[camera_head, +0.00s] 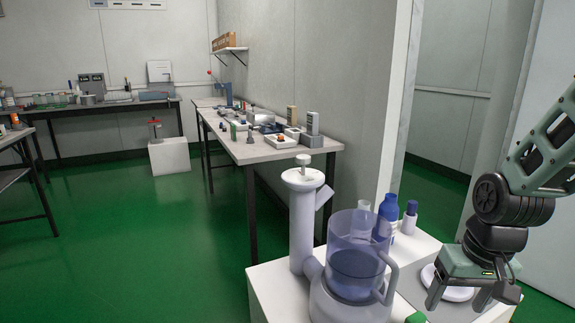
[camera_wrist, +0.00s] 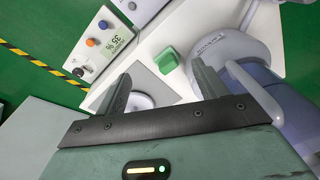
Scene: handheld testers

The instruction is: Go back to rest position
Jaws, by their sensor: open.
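My gripper (camera_head: 458,300) is at the right of the head view, pointing down over the white-topped table. Its fingers are apart with nothing between them. It also shows in the wrist view (camera_wrist: 162,85), with both fingers spread. Below it lies a white round disc (camera_head: 458,291) on a grey plate, partly hidden by the fingers; the disc shows in the wrist view too (camera_wrist: 138,101). The gap between fingertips and disc is hard to judge.
Left of my gripper stands a clear jug (camera_head: 354,240) with a handle on a white device (camera_head: 300,215). Blue-capped bottles (camera_head: 388,208) stand behind. A green block (camera_wrist: 167,60) and a button panel (camera_wrist: 101,44) are close by. Green floor (camera_head: 150,230) is open at left.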

